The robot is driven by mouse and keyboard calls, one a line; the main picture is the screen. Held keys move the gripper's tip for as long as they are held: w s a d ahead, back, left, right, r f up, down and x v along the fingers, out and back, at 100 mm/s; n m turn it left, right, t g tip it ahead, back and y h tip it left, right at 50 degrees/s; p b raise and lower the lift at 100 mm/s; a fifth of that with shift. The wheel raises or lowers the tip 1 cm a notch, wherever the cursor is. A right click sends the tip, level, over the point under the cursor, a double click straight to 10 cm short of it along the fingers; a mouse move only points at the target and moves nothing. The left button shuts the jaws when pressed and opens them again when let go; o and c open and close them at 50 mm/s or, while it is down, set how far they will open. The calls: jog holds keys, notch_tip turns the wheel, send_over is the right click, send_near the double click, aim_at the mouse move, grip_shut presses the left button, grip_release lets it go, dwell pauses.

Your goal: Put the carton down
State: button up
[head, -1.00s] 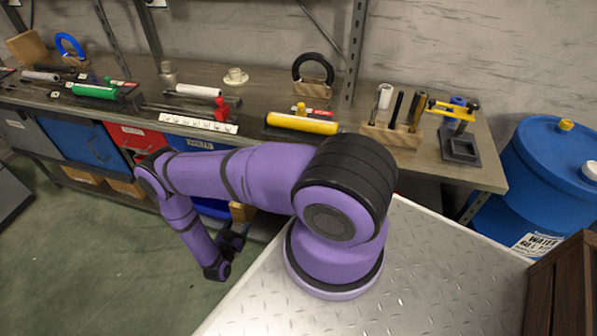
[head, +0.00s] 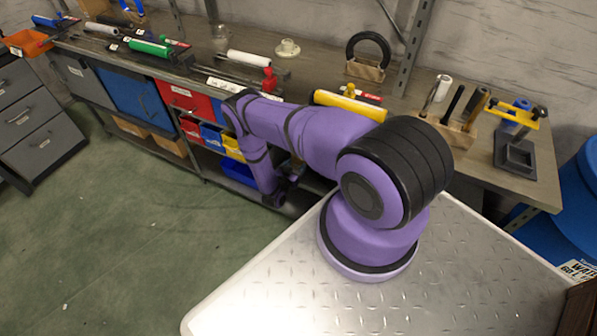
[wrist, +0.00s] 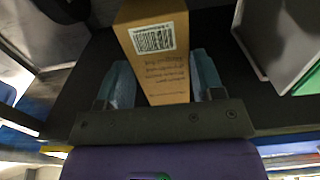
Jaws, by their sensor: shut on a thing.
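The carton (wrist: 158,82) is a brown box with a white barcode label and printed text, seen in the wrist view. It sits between the two blue-grey fingers of my gripper (wrist: 163,68), which is shut on it. In the head view my gripper (head: 281,194) is low by the front of the workbench, partly behind my arm. The carton cannot be made out clearly there. A dark flat surface (wrist: 75,85) shows around the carton in the wrist view; whether the carton touches it I cannot tell.
The workbench (head: 315,76) carries tools, rollers and a wooden block holder (head: 447,129). Under it are blue and red drawers and coloured bins (head: 211,137). A grey box-like thing (wrist: 275,35) stands right of the carton in the wrist view. Green floor (head: 130,240) is open at left.

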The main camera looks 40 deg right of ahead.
aim_at(297, 166)
jog(key=shift+x, duration=1.1)
notch_tip(297, 166, down, 2)
jog(key=shift+d+f, duration=0.15)
jog(key=shift+f, duration=1.85)
jog(key=shift+w+d+f, duration=0.15)
jog(key=shift+d+f, duration=0.05)
jog(key=shift+f, duration=0.3)
jog(key=o, duration=1.1)
jog(key=shift+o, duration=0.2)
jog(key=v, duration=1.2)
